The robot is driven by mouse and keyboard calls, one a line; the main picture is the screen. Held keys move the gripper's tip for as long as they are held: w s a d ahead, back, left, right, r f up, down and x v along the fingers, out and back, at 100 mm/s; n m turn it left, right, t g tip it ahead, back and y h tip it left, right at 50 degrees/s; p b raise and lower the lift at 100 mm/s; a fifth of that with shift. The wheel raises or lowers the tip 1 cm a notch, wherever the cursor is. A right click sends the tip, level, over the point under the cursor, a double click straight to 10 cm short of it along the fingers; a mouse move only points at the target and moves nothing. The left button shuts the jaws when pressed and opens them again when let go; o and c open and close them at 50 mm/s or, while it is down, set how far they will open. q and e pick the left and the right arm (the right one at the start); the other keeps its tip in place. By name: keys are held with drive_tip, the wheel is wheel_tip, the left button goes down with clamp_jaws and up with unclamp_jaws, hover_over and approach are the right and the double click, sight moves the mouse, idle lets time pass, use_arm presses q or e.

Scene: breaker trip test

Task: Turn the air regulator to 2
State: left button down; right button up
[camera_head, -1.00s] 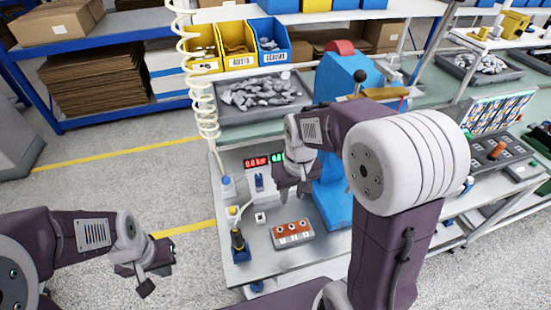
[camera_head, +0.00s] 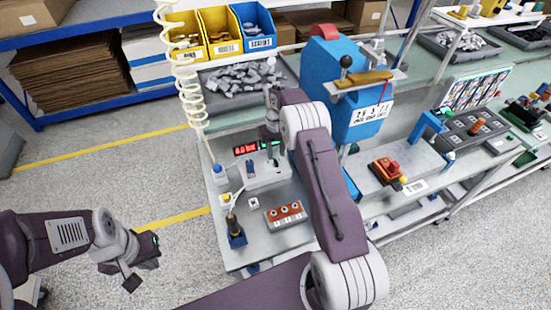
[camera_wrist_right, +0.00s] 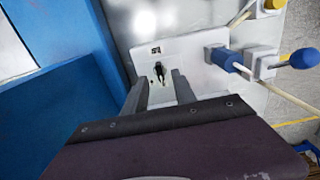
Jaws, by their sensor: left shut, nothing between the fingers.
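My right gripper (camera_head: 274,150) is over a pale panel (camera_head: 264,176) at the back left of the bench. In the right wrist view its two fingers (camera_wrist_right: 160,92) are apart, on either side of a small black upright knob or lever (camera_wrist_right: 160,72) on the pale plate (camera_wrist_right: 190,50). I cannot tell whether they touch it. A blue-ended fitting (camera_wrist_right: 222,59) is beside the plate; I cannot tell which part is the air regulator. A red display (camera_head: 245,150) behind the panel appears to read 0.0 bar. My left gripper (camera_head: 140,265) is shut and empty over the floor.
A blue press (camera_head: 340,75) stands right of the right gripper. An orange block with round sockets (camera_head: 285,212) and a dark tool in a blue stand (camera_head: 235,228) are in front. A coiled white hose (camera_head: 185,80) hangs at left. A grey parts bin (camera_head: 215,110) is behind.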

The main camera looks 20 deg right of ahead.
sight(276, 161)
wheel_tip(276, 161, down, 5)
drive_tip(key=shift+r+p, duration=0.15)
drive_tip(key=shift+p, duration=0.3)
clamp_jaws()
drive_tip(key=shift+n+b, duration=0.55)
drive_tip(key=shift+n, duration=0.25)
drive_tip(key=shift+d+n+b, duration=0.1)
drive_tip(key=shift+n+b, duration=0.35)
drive_tip(key=shift+n, duration=0.75)
drive_tip(key=n+b, duration=0.1)
drive_tip(key=n, duration=0.3)
drive_tip(key=shift+w+d+n, duration=0.1)
drive_tip(key=shift+n, duration=0.5)
